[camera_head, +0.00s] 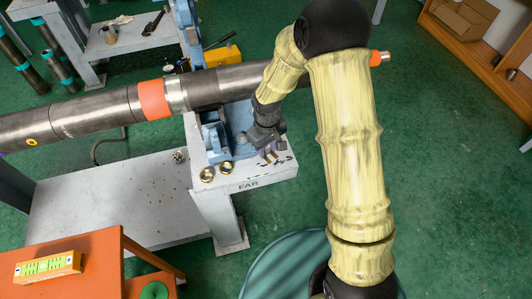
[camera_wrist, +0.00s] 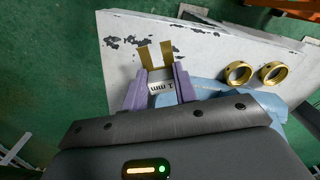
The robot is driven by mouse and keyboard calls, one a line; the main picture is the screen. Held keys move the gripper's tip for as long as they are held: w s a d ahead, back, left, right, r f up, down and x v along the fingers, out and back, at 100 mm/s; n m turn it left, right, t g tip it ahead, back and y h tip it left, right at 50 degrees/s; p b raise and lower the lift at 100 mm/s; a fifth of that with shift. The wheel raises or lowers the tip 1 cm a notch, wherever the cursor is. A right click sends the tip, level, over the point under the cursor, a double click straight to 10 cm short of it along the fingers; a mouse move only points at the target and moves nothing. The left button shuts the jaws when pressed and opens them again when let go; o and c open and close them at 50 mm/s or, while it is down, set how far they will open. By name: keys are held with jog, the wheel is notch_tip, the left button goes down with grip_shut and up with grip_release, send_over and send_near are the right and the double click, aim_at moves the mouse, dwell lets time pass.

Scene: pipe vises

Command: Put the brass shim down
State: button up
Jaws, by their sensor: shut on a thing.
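The brass shim (camera_wrist: 145,57) is a small forked plate with two prongs and a pale part marked "1 mm". My gripper (camera_wrist: 160,78) has purple fingers, shut on the shim from both sides, with the prongs pointing away past the fingertips. The shim is over the white top of the stand (camera_wrist: 230,45) marked "FAR"; I cannot tell whether it touches that surface. In the head view my gripper (camera_head: 270,153) is low over the right part of the stand top (camera_head: 240,180), beside the blue vise (camera_head: 214,140). The shim is barely visible there.
Two brass rings (camera_head: 207,174) lie on the stand top, left of my gripper; they also show in the wrist view (camera_wrist: 238,73). A long grey pipe (camera_head: 100,116) with an orange band crosses above the vise.

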aim_at(267, 154)
jog(key=shift+f, duration=1.9)
jog(key=shift+f+b, duration=0.15)
jog(key=shift+b, duration=0.15)
jog(key=o, duration=1)
jog(key=shift+c, duration=0.2)
notch_tip(267, 154, up, 12)
jog(key=shift+r+p, duration=0.2)
jog(key=shift+p, duration=0.5)
